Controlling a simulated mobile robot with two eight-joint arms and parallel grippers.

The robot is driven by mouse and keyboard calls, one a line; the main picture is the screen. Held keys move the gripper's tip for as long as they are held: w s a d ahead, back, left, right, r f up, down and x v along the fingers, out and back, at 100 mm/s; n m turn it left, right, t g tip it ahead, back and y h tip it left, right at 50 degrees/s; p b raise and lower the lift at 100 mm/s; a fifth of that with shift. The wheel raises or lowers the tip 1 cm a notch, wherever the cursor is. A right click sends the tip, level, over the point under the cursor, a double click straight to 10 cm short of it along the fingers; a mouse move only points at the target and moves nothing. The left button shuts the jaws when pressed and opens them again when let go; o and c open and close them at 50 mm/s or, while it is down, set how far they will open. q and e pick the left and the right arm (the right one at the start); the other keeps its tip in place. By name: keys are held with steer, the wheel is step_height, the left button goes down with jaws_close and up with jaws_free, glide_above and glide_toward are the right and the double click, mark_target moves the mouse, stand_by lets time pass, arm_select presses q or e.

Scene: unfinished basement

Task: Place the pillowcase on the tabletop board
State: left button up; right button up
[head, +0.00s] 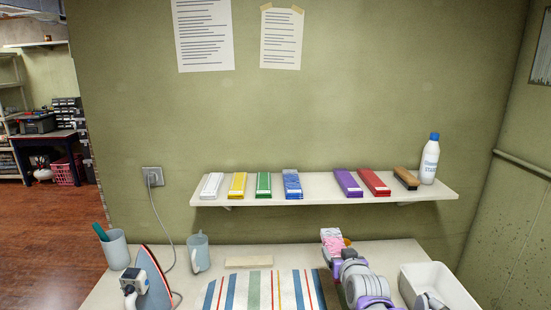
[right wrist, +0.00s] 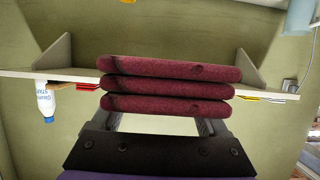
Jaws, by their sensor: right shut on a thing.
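My right gripper (head: 336,250) is shut on a folded cloth, the pillowcase (head: 331,238). It looks pink in the head view. In the right wrist view the pillowcase (right wrist: 170,85) is dark red, in three stacked layers between the fingers (right wrist: 168,126). It is over the back of the table, right of the board; I cannot tell its height. The tabletop board (head: 253,290) has a striped cover of white, blue, red and green. It lies at the front middle of the table, cut off by the picture's lower edge, with nothing visible on it. My left gripper is not in view.
An iron (head: 149,276) stands left of the board, its cord running to a wall socket. A mug (head: 198,255), a cup (head: 116,250) and a pale block (head: 248,262) are near. A white bin (head: 435,277) stands right. A wall shelf (head: 324,202) holds coloured packets, a brush and a bottle.

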steer(key=s+f, duration=1.4)
steer(key=f, duration=0.3)
steer(key=shift+s+f, duration=0.15)
steer(key=shift+f, duration=0.15)
